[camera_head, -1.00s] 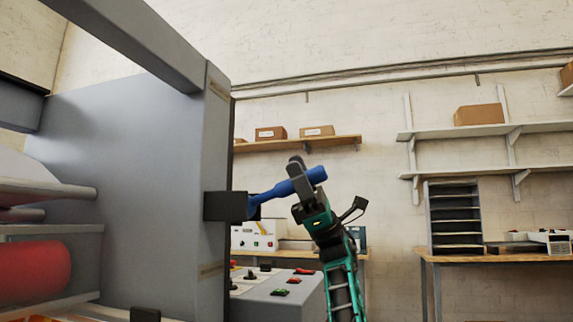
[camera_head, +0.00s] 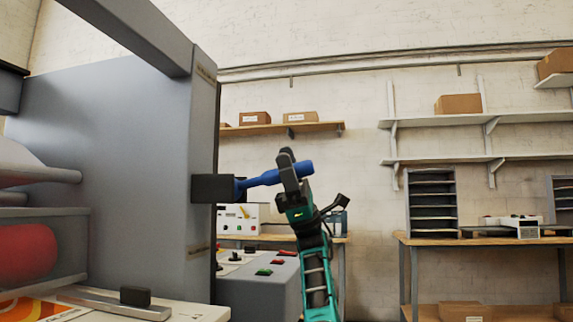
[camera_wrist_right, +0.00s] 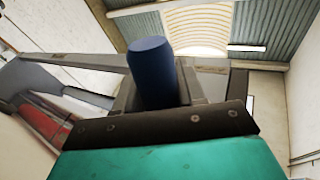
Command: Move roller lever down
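The blue roller lever (camera_head: 262,179) sticks out to the right from a black block (camera_head: 212,188) on the edge of the grey laminator side panel. It tilts slightly upward toward its free end. My right gripper (camera_head: 288,165) comes from below, and its dark fingers are closed around the lever near its outer end. In the right wrist view the lever's blue end (camera_wrist_right: 152,72) stands between the grey fingers, above the dark plate; the fingertips are partly hidden. My left gripper is in neither view.
The laminator frame (camera_head: 120,150) fills the left, with a red roller (camera_head: 25,252) low down. A control box (camera_head: 262,290) with coloured buttons stands below the lever, close to my right arm. Shelves and a workbench (camera_head: 480,240) are farther back. Space right of my arm looks free.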

